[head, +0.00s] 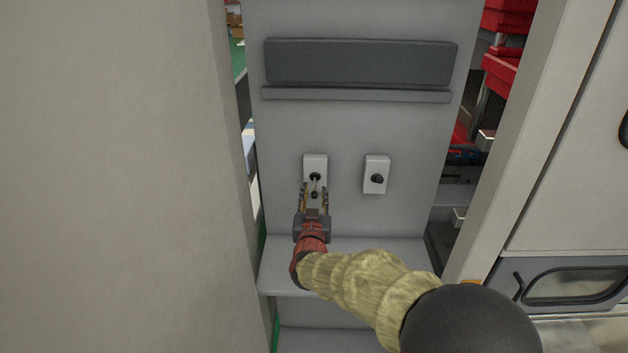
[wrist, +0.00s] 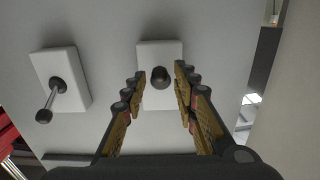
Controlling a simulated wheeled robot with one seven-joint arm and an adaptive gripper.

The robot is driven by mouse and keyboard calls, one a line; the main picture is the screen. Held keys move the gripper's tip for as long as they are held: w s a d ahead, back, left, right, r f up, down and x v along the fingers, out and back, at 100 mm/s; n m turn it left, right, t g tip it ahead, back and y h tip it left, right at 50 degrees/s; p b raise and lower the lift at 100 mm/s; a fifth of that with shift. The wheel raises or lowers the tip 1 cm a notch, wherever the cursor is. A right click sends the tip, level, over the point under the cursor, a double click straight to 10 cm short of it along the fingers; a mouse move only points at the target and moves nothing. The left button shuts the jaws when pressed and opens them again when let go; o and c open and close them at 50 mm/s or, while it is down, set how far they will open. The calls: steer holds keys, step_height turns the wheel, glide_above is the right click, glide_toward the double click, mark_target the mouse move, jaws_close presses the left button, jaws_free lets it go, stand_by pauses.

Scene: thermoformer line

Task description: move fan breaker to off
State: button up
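Two white switch plates with black-knobbed levers are on a grey panel; I see no readable label saying which is the fan breaker. The left lever (head: 314,194) points down in the head view. It shows end-on near the middle of the wrist view (wrist: 160,78). The right lever (head: 377,179) looks foreshortened in the head view; in the wrist view it is at the left (wrist: 44,115), tilted toward the bottom-left. My gripper (head: 314,188) is open, its fingers (wrist: 160,72) on either side of the left lever's knob, with a visible gap on each side.
A dark rectangular strip (head: 358,63) with a ledge is above the switches. A grey shelf (head: 390,250) juts out below them. A wide pale wall (head: 110,180) stands close on the left, and a pale post (head: 535,140) on the right.

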mark_target(314, 192)
steer(key=shift+o, duration=0.6)
steer(key=shift+s+a+r, duration=0.1)
steer(key=shift+s+r, duration=0.05)
steer(key=shift+s, duration=1.4)
steer(key=shift+s+p, duration=0.3)
steer(key=shift+s, duration=1.6)
